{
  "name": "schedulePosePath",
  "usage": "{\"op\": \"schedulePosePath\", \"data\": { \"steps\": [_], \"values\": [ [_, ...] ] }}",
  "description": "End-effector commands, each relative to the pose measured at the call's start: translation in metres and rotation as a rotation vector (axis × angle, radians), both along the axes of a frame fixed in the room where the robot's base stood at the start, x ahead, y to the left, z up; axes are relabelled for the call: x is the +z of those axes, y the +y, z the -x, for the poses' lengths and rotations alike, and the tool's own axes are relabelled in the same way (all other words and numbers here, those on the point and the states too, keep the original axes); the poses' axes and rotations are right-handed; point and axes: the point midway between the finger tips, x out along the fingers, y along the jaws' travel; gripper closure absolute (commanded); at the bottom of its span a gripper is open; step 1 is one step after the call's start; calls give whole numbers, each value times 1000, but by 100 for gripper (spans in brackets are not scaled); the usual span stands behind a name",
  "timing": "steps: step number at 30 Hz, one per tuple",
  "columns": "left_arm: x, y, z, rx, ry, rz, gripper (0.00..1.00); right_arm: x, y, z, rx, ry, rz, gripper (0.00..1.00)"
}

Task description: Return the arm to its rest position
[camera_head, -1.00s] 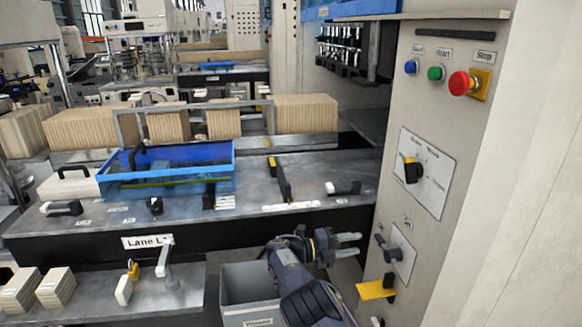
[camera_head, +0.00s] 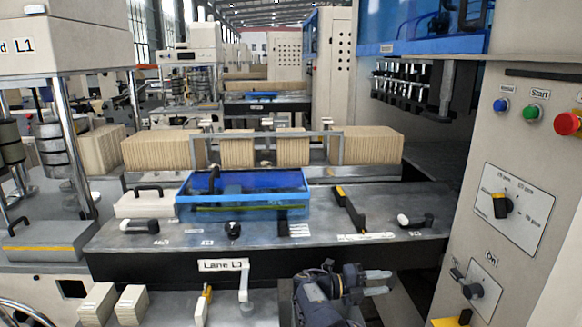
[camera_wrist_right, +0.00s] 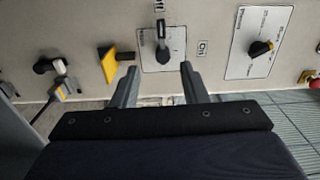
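My right arm comes up from the bottom of the head view, with its right gripper (camera_head: 388,283) beside the front edge of the lane table, left of the control panel. In the right wrist view the two fingers (camera_wrist_right: 158,82) stand apart with nothing between them. They point toward the panel, and a dark rotary switch (camera_wrist_right: 171,54) on a white plate shows beyond them. Whether the fingers touch anything is not visible, but a gap to the panel shows in the head view. My left gripper is in neither view.
The control panel (camera_head: 515,150) on the right carries a selector knob (camera_head: 501,205), a yellow bracket (camera_head: 452,321) and buttons. The lane table (camera_head: 350,255) holds a blue-lidded tray (camera_head: 245,190) and several handles. A lower shelf (camera_head: 180,308) stands left of my arm.

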Motion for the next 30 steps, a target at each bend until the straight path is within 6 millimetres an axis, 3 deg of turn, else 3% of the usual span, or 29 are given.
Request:
{"op": "schedulePosePath", "data": {
  "steps": [11,17,26,30],
  "values": [
    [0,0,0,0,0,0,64,8,-31,11,-65,-101,-103,60],
    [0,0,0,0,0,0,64,14,-58,24,-137,-209,-205,60],
    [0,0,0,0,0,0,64,26,-115,78,-392,-564,-490,60],
    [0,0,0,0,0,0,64,33,-134,127,-638,-858,-683,60]
  ]
}}
